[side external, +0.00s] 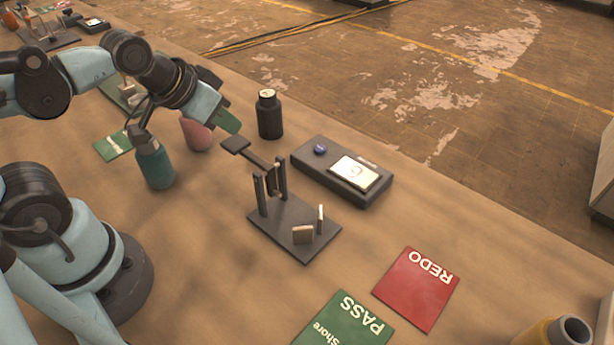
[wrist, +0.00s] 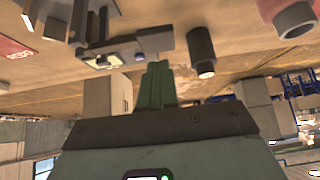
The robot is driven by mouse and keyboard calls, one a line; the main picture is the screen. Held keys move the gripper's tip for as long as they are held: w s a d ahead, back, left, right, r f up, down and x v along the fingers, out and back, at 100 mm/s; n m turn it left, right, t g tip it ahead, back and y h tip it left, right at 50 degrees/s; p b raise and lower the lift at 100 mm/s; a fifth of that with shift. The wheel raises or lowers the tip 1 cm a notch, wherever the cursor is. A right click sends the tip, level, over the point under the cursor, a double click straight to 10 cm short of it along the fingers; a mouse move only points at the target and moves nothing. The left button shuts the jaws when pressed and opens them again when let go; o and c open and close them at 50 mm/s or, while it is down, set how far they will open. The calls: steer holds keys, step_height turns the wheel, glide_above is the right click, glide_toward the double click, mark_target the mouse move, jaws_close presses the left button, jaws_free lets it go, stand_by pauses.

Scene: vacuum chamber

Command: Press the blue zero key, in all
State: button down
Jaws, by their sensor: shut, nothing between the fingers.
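The blue key (side external: 320,149) is a small round knob on the left end of a dark flat box (side external: 338,188). A lit display (side external: 354,173) sits on the same box, to the right of the key; its reading is too small to tell. In the wrist view the closed fingers (wrist: 157,70) show at the centre.
A dark stand (side external: 295,235) with uprights and a raised arm is in front of the box. A teal bottle (side external: 155,167) and pink object (side external: 195,133) stand left. Red REDO (side external: 416,290) and green PASS (side external: 345,322) cards lie flat.

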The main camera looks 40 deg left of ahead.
steer(key=shift+w, duration=0.1)
steer(key=w+d+r+m+h, duration=0.2)
steer(key=w+d+m, duration=0.1)
steer(key=w+m, duration=0.45)
steer(key=m+t+h, duration=0.1)
steer(key=m+h, duration=0.1)
steer(key=m, duration=0.4)
glide_above(316, 150)
steer(key=shift+w+f, duration=0.1)
steer(key=shift+f, duration=0.75)
steer(key=shift+f, duration=0.1)
steer(key=shift+f, duration=4.3)
steer(key=shift+f, duration=0.1)
steer(key=shift+f, duration=0.3)
